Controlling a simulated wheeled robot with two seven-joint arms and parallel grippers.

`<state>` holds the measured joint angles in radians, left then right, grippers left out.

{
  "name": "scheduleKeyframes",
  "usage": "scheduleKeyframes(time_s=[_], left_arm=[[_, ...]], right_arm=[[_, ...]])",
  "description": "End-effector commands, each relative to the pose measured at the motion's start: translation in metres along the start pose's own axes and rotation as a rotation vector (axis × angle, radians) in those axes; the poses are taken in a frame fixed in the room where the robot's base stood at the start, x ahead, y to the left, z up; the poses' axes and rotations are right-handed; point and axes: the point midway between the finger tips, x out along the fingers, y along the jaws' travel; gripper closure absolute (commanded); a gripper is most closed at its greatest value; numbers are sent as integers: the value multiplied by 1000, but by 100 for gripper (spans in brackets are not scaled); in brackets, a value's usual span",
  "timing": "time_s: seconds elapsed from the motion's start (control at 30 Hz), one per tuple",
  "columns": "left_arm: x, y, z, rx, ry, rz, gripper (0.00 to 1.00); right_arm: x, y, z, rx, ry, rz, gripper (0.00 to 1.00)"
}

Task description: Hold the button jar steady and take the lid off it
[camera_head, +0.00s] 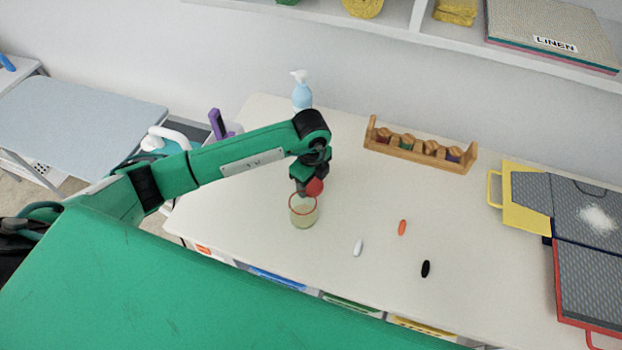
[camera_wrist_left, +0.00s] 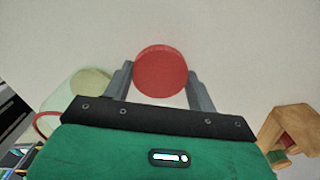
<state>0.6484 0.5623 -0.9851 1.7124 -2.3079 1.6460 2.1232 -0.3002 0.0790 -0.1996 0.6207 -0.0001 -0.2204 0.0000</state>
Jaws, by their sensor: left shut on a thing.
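The button jar (camera_head: 303,217) is a clear, pale greenish jar with a red rim, standing upright on the white table with its top open. My left gripper (camera_head: 307,188) is shut on the round red lid (camera_head: 315,187), just behind and to the right of the jar's rim in the head view. In the left wrist view, the lid (camera_wrist_left: 161,72) sits between the two grey fingers. There the jar (camera_wrist_left: 84,92) shows to the left, apart from the lid. Part of the jar's rim area is close to the gripper in the head view. My right gripper is not in view.
White (camera_head: 358,247), orange (camera_head: 402,227) and black (camera_head: 426,269) small oval pieces lie right of the jar. A wooden rack (camera_head: 420,151) and a blue pump bottle (camera_head: 302,92) stand behind. Yellow (camera_head: 525,205) and red-edged trays (camera_head: 585,285) are at right.

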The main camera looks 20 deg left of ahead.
Motion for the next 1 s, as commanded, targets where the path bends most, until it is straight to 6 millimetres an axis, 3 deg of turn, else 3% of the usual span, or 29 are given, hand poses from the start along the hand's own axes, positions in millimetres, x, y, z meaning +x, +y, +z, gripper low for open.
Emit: scheduleKeyframes(time_s=[0.07,0.1,0.2,0.6,1.0], left_arm=[[4,0,0,0,0,0,70],[2,0,0,0,0,0,36],[2,0,0,0,0,0,20],[-5,-1,0,1,0,-3,20],[-86,-2,0,1,0,-6,20]], right_arm=[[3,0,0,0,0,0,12],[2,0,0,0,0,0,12],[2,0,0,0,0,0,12],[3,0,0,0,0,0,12],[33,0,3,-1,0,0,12]])
